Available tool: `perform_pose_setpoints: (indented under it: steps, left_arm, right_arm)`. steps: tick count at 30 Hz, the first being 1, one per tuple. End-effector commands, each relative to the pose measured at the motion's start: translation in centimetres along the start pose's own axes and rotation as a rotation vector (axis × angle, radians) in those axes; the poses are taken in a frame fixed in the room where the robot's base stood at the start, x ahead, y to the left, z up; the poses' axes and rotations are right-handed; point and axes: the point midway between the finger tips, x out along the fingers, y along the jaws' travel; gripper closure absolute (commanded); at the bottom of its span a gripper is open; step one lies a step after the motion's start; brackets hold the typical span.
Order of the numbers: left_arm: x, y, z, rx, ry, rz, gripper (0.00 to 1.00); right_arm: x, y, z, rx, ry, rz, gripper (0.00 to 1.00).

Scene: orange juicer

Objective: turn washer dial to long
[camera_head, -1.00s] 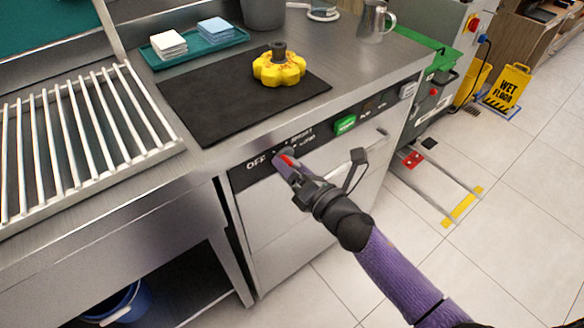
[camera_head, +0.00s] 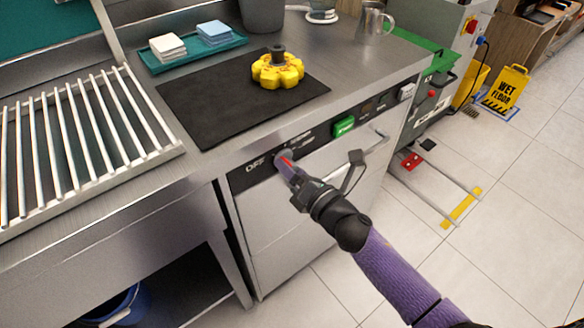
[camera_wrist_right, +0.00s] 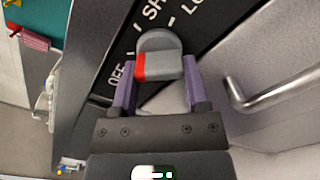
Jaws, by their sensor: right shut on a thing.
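The washer (camera_head: 320,190) is a steel front-loading unit under the counter, with a black control strip. Its dial (camera_head: 284,158) is grey with a red end, just right of the OFF label. My right gripper (camera_head: 287,165) is at the dial from the front. In the right wrist view, the dial (camera_wrist_right: 165,58) sits between the two purple fingers (camera_wrist_right: 158,82), which are shut on it. Its red end faces left, toward OFF; the partly cut-off SHORT and LONG labels are above it. In the head view, the gripper partly covers the dial. My left gripper is out of view.
A green button (camera_head: 344,126) sits on the strip right of the dial. The door handle (camera_head: 372,142) juts out below. Above, a yellow knobbed object (camera_head: 278,70) stands on a black mat (camera_head: 200,112). A slatted rack (camera_head: 70,150) lies left. Open tiled floor (camera_head: 500,200) is right.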

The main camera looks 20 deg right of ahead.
Motion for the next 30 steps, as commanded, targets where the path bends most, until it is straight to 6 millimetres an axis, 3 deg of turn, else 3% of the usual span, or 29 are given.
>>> perform_pose_setpoints:
  steps: [8, 30]
  left_arm:
    - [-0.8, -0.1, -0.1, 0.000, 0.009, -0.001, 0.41]
    - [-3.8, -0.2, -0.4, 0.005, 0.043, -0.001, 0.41]
  right_arm:
    - [0.0, 0.2, 0.1, 0.171, 0.000, -0.001, 1.00]
    - [0.0, 0.5, 0.3, 0.872, 0.000, -0.003, 1.00]
